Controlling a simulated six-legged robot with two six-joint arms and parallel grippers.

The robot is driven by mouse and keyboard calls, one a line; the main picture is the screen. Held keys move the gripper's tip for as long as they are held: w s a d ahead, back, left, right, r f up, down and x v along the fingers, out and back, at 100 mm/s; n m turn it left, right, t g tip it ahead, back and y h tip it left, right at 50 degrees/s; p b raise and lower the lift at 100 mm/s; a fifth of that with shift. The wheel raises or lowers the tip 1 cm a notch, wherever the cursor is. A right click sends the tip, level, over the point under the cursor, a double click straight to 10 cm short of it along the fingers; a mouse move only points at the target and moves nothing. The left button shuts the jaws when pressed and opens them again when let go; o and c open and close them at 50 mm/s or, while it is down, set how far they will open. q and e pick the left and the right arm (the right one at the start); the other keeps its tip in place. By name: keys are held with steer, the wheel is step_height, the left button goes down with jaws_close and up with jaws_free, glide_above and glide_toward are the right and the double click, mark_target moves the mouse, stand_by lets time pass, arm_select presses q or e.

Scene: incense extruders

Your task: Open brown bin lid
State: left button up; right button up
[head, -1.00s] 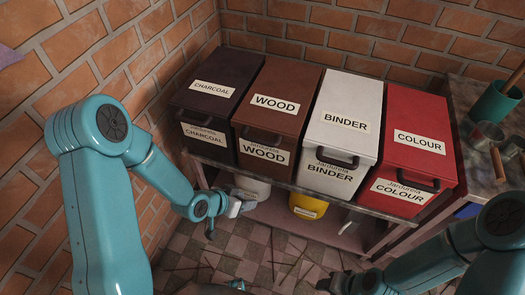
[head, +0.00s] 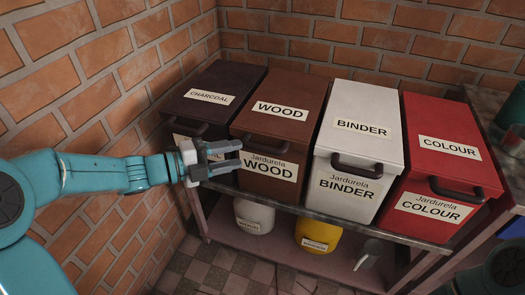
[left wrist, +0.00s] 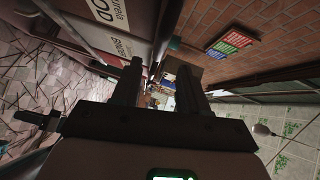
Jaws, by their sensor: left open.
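The brown bin (head: 301,88), labelled WOOD, stands second from the left in the head view, its lid down. Its dark handle (head: 262,140) is at the lid's front edge. My left gripper (head: 240,155) is open and empty, its fingers pointing right, in front of the brown bin's handle and label. Whether it touches the handle I cannot tell. In the left wrist view the open fingers (left wrist: 160,88) have nothing between them, and a label ending in "OD" (left wrist: 100,12) shows at upper left. My right gripper is out of view.
A dark charcoal bin (head: 237,80) stands left of the brown one; the white binder bin (head: 363,95) and red colour bin (head: 440,115) stand right. A white pot (head: 254,214) and yellow pot (head: 318,235) sit on the lower shelf. A brick wall is close behind.

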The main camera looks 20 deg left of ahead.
mark_target(259, 150)
arm_select(q)
steer(key=b+x, duration=0.1)
steer(key=x, duration=0.7)
steer(key=shift+w+d, duration=0.15)
steer(key=shift+w, duration=0.1)
jaws_close()
